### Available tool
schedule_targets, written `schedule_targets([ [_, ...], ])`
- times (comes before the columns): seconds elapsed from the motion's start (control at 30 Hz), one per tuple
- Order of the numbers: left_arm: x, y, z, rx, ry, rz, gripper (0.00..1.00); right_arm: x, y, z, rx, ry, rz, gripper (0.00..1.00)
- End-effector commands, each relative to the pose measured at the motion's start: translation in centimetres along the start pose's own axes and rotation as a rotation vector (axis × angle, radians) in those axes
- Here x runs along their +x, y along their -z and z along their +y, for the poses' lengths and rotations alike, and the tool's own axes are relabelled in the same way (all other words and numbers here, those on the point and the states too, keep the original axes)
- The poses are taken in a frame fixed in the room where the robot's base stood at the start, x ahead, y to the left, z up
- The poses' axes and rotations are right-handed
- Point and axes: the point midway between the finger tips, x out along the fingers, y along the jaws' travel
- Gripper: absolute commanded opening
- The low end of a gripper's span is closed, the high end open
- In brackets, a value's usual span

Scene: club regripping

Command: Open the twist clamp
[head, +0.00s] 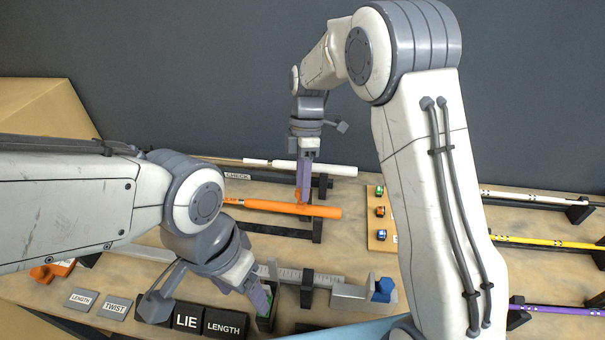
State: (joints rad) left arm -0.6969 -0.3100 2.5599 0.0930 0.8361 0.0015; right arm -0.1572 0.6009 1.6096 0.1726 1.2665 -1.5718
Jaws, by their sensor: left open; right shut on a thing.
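My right gripper (303,190) reaches down in the middle of the head view and is shut on the orange grip (325,211), which lies across a dark rack. An orange patch shows at its fingertips, and the exact contact is partly hidden. My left gripper (262,302) is open, low in the middle, with its fingers at a small dark holder (268,322) with green in it. I cannot tell whether it touches the holder. No part is clearly marked as the twist clamp; a small sign reading TWIST (115,307) lies at the lower left.
A grey ruler rail (325,279) runs to a bracket with a blue knob (383,290). A white grip (335,170) lies behind the orange one. A wooden board (379,236) holds small coloured parts. LIE (187,321) and LENGTH (226,325) blocks stand beside my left gripper. Club shafts lie at right.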

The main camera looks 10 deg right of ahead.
Motion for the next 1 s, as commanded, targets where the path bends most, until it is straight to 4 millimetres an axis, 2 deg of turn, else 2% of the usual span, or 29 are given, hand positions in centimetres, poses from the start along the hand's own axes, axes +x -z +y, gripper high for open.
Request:
schedule_targets([
  [0.03, -1.8, 0.1, 0.1, -0.001, 0.0, 0.0, 0.72, -1.0, 0.1, -0.1, 0.003, 0.035, 0.015, 0.0],
  [0.33, -5.1, 0.3, 0.4, 0.001, 0.0, 0.0, 0.72, -1.8, -0.3, 0.9, 0.002, 0.179, 0.074, 0.0],
  [0.57, -5.9, 0.3, 0.4, 0.003, 0.0, 0.0, 0.72, -1.9, -0.5, 1.3, 0.0, 0.227, 0.095, 0.0],
  [1.0, -5.9, 0.3, 0.4, 0.003, 0.0, 0.0, 0.72, -1.8, -0.5, 1.4, 0.0, 0.235, 0.098, 0.0],
])
